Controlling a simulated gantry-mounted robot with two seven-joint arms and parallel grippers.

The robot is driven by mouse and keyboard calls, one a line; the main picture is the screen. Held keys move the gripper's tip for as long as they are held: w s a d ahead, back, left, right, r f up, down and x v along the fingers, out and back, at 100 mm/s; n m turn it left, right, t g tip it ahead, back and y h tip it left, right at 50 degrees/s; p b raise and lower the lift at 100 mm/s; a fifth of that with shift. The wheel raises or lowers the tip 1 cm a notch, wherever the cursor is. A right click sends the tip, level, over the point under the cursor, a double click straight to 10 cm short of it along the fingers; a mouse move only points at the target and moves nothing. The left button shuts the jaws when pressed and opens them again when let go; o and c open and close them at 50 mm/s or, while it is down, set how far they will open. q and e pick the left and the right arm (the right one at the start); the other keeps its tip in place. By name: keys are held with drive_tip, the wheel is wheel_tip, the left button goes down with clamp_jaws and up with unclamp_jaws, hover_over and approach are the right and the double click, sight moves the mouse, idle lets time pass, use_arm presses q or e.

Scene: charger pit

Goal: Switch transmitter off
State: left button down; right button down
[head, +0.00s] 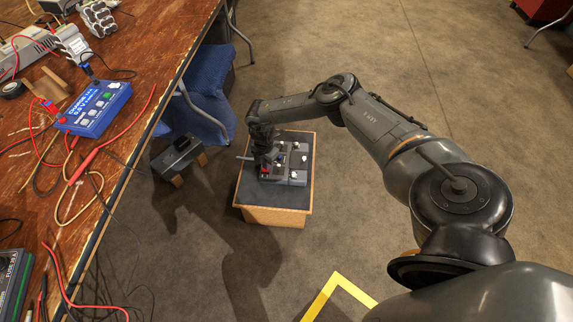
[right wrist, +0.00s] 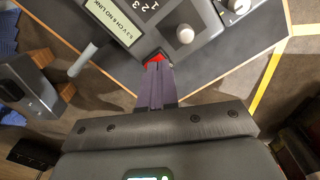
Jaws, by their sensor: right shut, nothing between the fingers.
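The transmitter (head: 285,173) is a dark grey box with white-topped sticks and knobs, lying on a small stand. In the right wrist view the transmitter (right wrist: 205,18) has a pale display (right wrist: 112,22) reading "8.3 V CH 8 NO LINK". A red switch (right wrist: 152,58) sits at its near edge. My right gripper (right wrist: 156,68) is shut and empty, its fingertips at the red switch and partly covering it; I cannot tell if they touch. In the head view the right gripper (head: 264,162) is over the transmitter's left side. My left gripper is not in view.
The stand (head: 272,216) is wooden with a dark top. A stubby grey antenna (right wrist: 82,60) sticks out beside the switch. A dark box (head: 176,154) stands left of the stand. A cluttered workbench (head: 118,150) with a blue charger (head: 92,112) is further left. Floor is clear in front.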

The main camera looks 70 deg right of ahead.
drive_tip(key=shift+f+b, duration=0.55)
drive_tip(key=shift+f, duration=0.35)
drive_tip(key=shift+r, duration=0.1)
idle(0.3)
wheel_tip(320, 180, up, 3)
drive_tip(key=p, duration=0.3)
drive_tip(key=shift+f, duration=0.2)
wheel_tip(320, 180, up, 4)
drive_tip(key=p, duration=0.4)
drive_tip(key=shift+r+p, duration=0.15)
drive_tip(key=shift+p, duration=0.15)
drive_tip(key=shift+s, duration=0.15)
